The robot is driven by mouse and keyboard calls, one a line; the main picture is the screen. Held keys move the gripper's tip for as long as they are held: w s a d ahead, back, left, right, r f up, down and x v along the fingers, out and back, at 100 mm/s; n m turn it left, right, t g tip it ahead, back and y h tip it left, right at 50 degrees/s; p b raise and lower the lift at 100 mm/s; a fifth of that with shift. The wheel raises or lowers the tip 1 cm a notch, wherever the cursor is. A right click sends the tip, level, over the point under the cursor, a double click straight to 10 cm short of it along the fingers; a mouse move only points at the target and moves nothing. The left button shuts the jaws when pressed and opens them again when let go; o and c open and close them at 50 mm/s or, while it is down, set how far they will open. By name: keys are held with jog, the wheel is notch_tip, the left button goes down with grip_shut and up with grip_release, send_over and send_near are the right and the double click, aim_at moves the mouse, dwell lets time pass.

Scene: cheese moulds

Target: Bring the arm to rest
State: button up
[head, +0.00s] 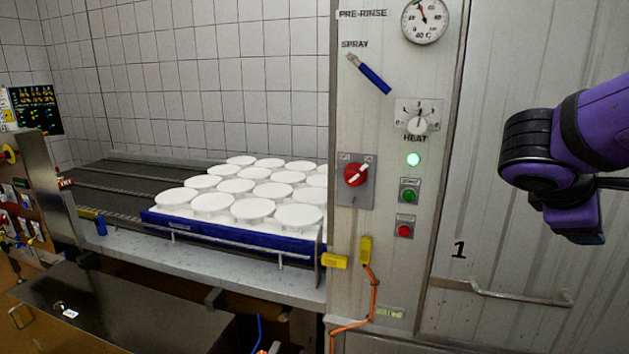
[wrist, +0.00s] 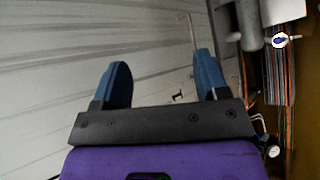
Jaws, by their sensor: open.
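My purple and black arm reaches in from the right edge in the head view, in front of the grey ribbed panel. The fingers of my gripper are not clear there. In the wrist view my gripper (wrist: 163,85) shows two blue fingers spread apart with nothing between them. Behind the fingers is a pale ribbed surface. My gripper touches nothing that I can see.
A blue tray (head: 230,234) of white round moulds (head: 254,210) stands on the conveyor (head: 105,185). A control panel (head: 395,130) has a red rotary switch (head: 356,174), a heat knob (head: 418,125) and a lit green lamp (head: 413,160). A door handle (head: 510,296) is below my arm.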

jog(key=s+a+m+t+y, duration=0.2)
jog(key=s+a+m+y, duration=0.6)
jog(key=s+m+y, duration=0.1)
jog(key=shift+a+m+y, duration=0.4)
jog(key=shift+y, duration=0.5)
jog(key=shift+o, duration=0.2)
jog(key=shift+w+f, duration=0.1)
jog(key=shift+f, duration=0.05)
dwell(2.4)
